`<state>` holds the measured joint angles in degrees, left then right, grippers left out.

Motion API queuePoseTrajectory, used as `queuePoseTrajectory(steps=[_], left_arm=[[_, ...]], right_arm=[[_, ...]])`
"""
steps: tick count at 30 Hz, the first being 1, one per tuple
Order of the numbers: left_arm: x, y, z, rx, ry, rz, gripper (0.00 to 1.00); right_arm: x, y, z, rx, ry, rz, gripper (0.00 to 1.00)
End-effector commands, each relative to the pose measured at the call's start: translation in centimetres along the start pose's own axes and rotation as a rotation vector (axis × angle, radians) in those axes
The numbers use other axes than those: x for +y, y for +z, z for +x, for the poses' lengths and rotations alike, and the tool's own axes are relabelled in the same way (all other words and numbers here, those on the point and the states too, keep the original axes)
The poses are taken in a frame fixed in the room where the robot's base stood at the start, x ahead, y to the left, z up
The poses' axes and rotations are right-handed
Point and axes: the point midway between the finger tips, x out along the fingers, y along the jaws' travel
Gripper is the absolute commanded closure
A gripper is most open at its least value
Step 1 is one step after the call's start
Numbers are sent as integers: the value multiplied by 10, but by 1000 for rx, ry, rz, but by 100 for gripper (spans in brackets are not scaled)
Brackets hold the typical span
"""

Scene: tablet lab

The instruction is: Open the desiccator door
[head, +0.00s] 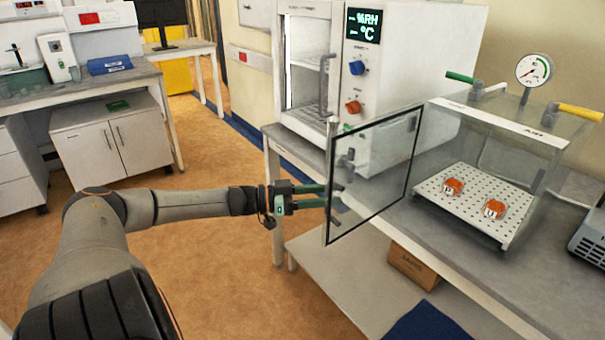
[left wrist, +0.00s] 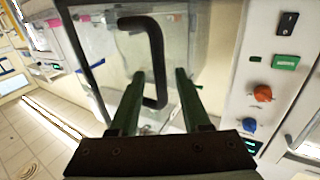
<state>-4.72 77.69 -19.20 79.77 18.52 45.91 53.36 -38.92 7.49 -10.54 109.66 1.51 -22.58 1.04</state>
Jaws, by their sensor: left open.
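The desiccator (head: 575,135) is a clear box on the bench at right, with a dial gauge (head: 533,70) and green and yellow valve handles on top. Its clear, dark-framed door (head: 385,160) stands swung wide open, out to the left of the box. My left gripper (head: 335,196) is at the door's free edge, fingers open. In the left wrist view the black door handle (left wrist: 158,60) shows between the two green fingers (left wrist: 160,76), with gaps on both sides. Inside the box, two orange-and-white items (head: 453,186) sit on a perforated white shelf (head: 470,215). My right gripper is out of view.
A white humidity chamber (head: 410,60) with a display and knobs stands behind the door. A cardboard box (head: 413,266) lies on the bench's lower shelf. A grey device (head: 590,235) stands at the right edge. The floor (head: 215,240) left of the bench is clear.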

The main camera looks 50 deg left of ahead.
Motion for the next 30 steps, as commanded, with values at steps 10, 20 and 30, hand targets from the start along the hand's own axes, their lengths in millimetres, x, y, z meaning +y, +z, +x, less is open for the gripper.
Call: queuePoseTrajectory(steps=[10,20,30], left_arm=[[0,-2,-40,-7,-2,-3,53],[-1,-4,-96,-4,-3,0,53],[0,-1,-120,2,-2,1,53]], right_arm=[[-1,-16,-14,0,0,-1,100],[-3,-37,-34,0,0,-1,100],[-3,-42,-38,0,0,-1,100]])
